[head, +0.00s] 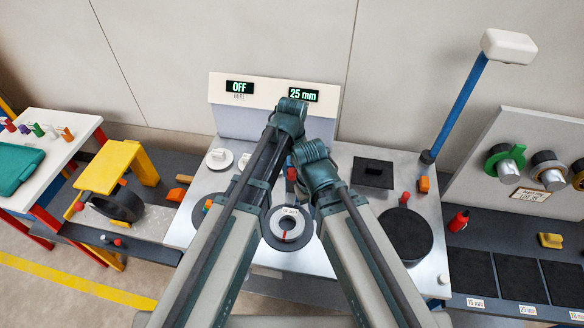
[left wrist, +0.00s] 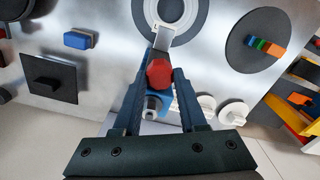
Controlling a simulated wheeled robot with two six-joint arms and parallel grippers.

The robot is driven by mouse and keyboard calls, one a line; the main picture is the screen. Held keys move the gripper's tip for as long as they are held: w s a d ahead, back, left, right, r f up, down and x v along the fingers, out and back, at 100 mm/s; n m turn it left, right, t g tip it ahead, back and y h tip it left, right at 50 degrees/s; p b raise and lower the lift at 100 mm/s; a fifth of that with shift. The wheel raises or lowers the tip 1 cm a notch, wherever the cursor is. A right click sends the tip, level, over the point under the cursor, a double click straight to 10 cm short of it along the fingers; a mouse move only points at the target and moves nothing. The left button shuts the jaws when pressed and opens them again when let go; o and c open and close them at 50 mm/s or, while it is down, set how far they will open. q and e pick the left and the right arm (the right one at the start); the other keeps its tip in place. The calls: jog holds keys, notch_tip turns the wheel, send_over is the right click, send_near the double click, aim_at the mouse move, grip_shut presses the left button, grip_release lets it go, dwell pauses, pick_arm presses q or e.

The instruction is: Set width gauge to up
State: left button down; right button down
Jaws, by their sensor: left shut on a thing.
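My left gripper (left wrist: 160,78) is shut on a red hexagonal knob (left wrist: 160,73), one finger on each side of it. A blue and metal body shows below the knob between the fingers, and a pale pointer strip (left wrist: 163,38) reaches from it toward a ringed disc. In the head view the red knob (head: 291,174) shows between my two arms, just above the ringed disc (head: 288,228); my arm hides most of the left gripper there. A "25 mm" display (head: 303,95) is lit on the back panel. I cannot tell the gauge's exact setting.
An "OFF" display (head: 239,88) sits beside the other display. White round knobs (head: 219,159) stand at left. A blue post (head: 455,115) rises at right.

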pick_arm(q)
jog(key=shift+c, duration=2.2)
grip_release()
jog(key=shift+r, duration=0.15)
notch_tip(320, 180, up, 14)
jog(key=p, duration=1.3)
jog(key=shift+f+p, duration=0.25)
jog(key=shift+p, duration=0.15)
jog(key=s+a+m, duration=0.1)
jog(key=s+a, duration=0.4)
jog(key=a, duration=0.3)
jog(key=s+a+m, duration=0.1)
jog(key=s+a, duration=0.3)
jog(key=a, duration=0.5)
jog(key=s+d+f+m+b, duration=0.2)
jog(key=d+f+b, duration=0.3)
jog(key=f+b, duration=0.3)
jog(key=s+d+f+m+y+b, duration=0.1)
jog(key=s+d+f+m+b, duration=0.1)
jog(key=s+d+f+b, duration=0.2)
notch_tip(320, 180, down, 4)
jog(key=d+b, duration=0.2)
jog(key=b, duration=0.2)
jog(key=shift+f+b, duration=0.25)
jog(key=shift+b, duration=0.05)
